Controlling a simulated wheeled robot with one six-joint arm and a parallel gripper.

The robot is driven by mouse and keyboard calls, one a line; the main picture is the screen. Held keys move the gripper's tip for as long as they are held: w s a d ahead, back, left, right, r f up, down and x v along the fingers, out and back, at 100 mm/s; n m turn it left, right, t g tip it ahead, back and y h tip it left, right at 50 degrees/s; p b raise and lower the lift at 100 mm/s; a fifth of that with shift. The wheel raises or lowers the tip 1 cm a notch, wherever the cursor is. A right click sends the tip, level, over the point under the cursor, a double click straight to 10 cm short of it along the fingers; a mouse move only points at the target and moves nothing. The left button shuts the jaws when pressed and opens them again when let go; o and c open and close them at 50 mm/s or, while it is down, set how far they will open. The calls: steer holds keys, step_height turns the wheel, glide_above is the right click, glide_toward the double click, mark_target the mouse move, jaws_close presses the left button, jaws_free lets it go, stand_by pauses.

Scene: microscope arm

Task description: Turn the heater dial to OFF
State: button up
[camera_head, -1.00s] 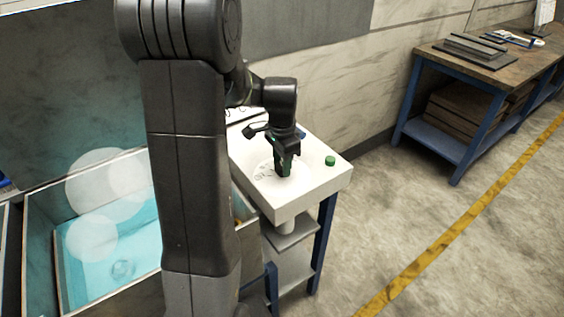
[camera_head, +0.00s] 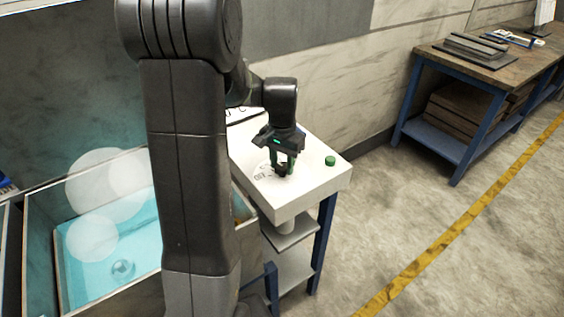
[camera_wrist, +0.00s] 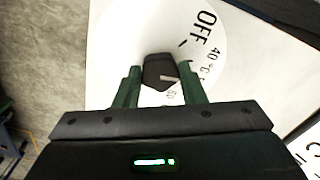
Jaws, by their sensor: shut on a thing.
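The heater dial (camera_wrist: 158,70) is a black knob with a white pointer line, on a white printed disc on the white heater top. My gripper (camera_wrist: 160,78) is shut on the dial, one green finger on each side. The OFF label (camera_wrist: 206,25) is at upper right of the dial, with a short tick below it. The 40 °C label (camera_wrist: 211,58) is right of the dial. The pointer line faces right, away from the OFF tick. In the head view, my gripper (camera_head: 283,168) points down over the dial, which is partly hidden between the fingers.
A green round button (camera_head: 330,160) sits on the heater box (camera_head: 318,183) right of my gripper. A tank with blue liquid (camera_head: 82,240) stands at left. A wooden workbench (camera_head: 480,80) is far right. The floor between is clear.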

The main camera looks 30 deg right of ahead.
mark_target(282, 166)
steer(key=n, duration=0.5)
steer(key=shift+n, duration=2.6)
steer(key=o, duration=1)
steer(key=shift+r, duration=0.1)
step_height(282, 166, up, 14)
steer(key=shift+f, duration=0.3)
